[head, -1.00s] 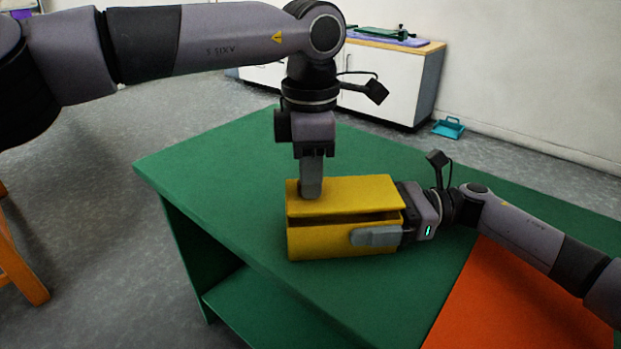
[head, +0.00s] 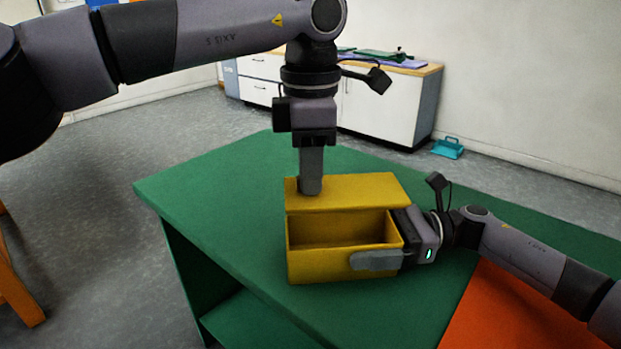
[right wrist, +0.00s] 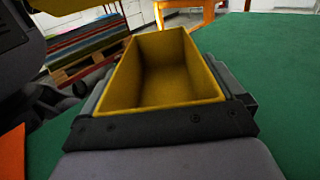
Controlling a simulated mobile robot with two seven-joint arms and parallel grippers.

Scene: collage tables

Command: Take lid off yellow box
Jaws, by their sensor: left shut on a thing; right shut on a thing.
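The yellow box (head: 320,265) stands upright near the corner of the green table, its open top showing an empty inside in the head view. In the right wrist view the box (right wrist: 150,95) lies between my right gripper's fingers. My right gripper (head: 378,260) is shut on its right end. The yellow lid (head: 360,190) is above and behind the box opening. My left gripper (head: 311,190) points down and is shut on the lid near its left end. In the right wrist view a part of the lid shows at the top left.
The green table (head: 220,195) is clear to the left of the box. An orange surface (head: 520,315) lies at the lower right. A white cabinet (head: 385,105) and a teal dustpan (head: 447,147) stand behind. An orange wooden leg (head: 20,285) is at the far left.

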